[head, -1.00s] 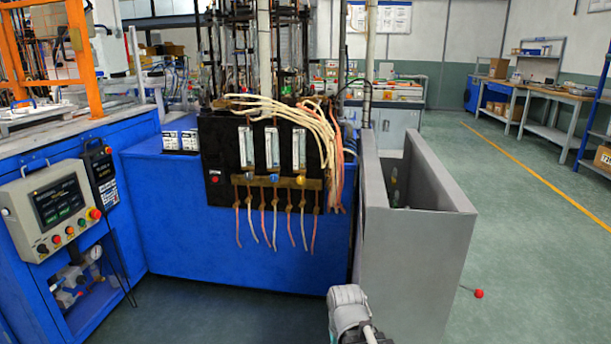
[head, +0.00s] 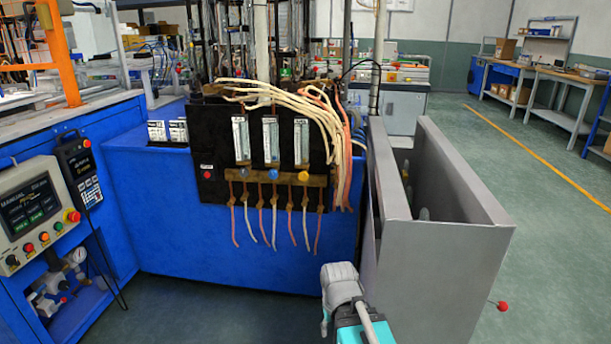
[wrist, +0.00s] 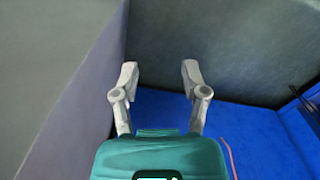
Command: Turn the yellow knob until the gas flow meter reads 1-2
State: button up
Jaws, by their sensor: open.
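The knob is not in the wrist view.
A tall grey open-topped bin (head: 445,265) stands just right of the blue cabinet (head: 200,240). Pale and pink hoses (head: 318,110) arch over the panel's right side, and thin tubes hang below the knobs. The floor in front of the cabinet is clear.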

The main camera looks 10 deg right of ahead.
jog(key=o, duration=0.3)
jog(key=shift+w+a, duration=0.1)
jog(key=shift+o, duration=0.5)
jog(key=shift+w+a, duration=0.15)
jog(key=shift+w, duration=0.1)
jog(key=w+a+r+m+t+y+p, duration=0.1)
jog(key=w+a+r+m+t+y, duration=0.1)
jog(key=w+a+r+m+t, duration=0.35)
jog(key=w+a+r+m+t+y, duration=0.2)
jog(key=w+a+r, duration=0.1)
jog(key=w, duration=0.5)
jog(key=w+a+r+m+t+y+p, duration=0.1)
jog(key=w+a+r+m+t+y, duration=0.2)
jog(key=w, duration=0.4)
jog(key=w+d+r+m+t+h, duration=0.3)
jog(key=w+r+m+h, duration=0.2)
jog(key=m, duration=0.9)
jog(key=w+d+r+m+t+h+p, duration=0.1)
jog(key=w+d+r+m+t+h, duration=0.2)
jog(key=m, duration=1.2)
jog(key=shift+w+d+r+t+h, duration=0.4)
jog(key=shift+w+r+h, duration=1.05)
jog(key=shift+h, duration=0.85)
jog(key=shift+w+f, duration=0.1)
jog(key=shift+w, duration=0.15)
